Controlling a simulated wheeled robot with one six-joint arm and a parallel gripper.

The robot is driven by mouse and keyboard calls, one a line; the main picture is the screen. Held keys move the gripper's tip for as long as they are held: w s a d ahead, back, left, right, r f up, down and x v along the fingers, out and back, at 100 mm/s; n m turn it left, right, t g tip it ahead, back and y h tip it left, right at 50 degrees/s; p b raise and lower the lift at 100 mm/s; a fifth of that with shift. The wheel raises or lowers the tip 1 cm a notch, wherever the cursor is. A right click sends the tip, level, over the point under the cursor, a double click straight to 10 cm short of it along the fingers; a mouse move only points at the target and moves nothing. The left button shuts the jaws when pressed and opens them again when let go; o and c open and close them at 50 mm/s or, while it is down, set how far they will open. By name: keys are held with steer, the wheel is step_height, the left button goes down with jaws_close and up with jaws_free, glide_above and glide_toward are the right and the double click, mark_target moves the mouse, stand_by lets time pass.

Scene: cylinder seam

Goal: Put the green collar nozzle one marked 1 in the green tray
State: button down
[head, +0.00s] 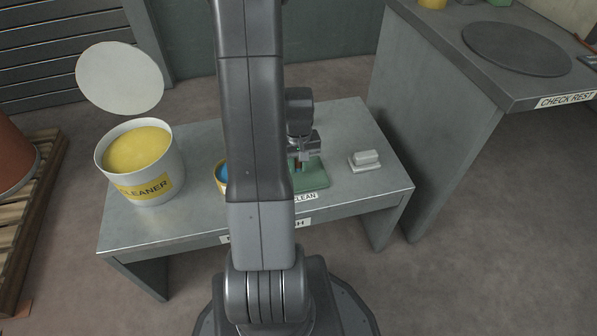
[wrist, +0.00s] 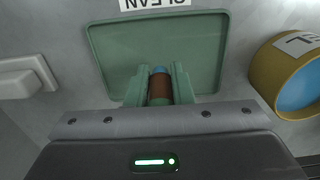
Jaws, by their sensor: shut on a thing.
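The green tray (head: 318,176) lies on the grey bench, with a CLEAN label at its front edge. It also shows in the wrist view (wrist: 205,50). My gripper (wrist: 160,88) is over the tray and shut on a small brown nozzle (wrist: 160,87) with a blue end. In the head view my gripper (head: 304,160) is above the tray, partly hidden by my arm. A green collar and the mark 1 cannot be made out on the held nozzle. Whether the nozzle touches the tray floor I cannot tell.
A yellow-rimmed round container with a blue inside (wrist: 295,80) stands beside the tray. A white bucket of yellow CLEANER (head: 140,160) stands at the bench's left. A small white block (head: 365,160) lies right of the tray. The CHECK REST table (head: 450,90) stands at right.

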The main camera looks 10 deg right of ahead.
steer(key=shift+f, duration=1.2)
steer(key=shift+f+b, duration=0.2)
steer(key=shift+b, duration=0.2)
steer(key=c, duration=1.3)
jaws_free()
step_height(320, 180, up, 12)
steer(key=p, duration=0.4)
steer(key=shift+r, duration=0.2)
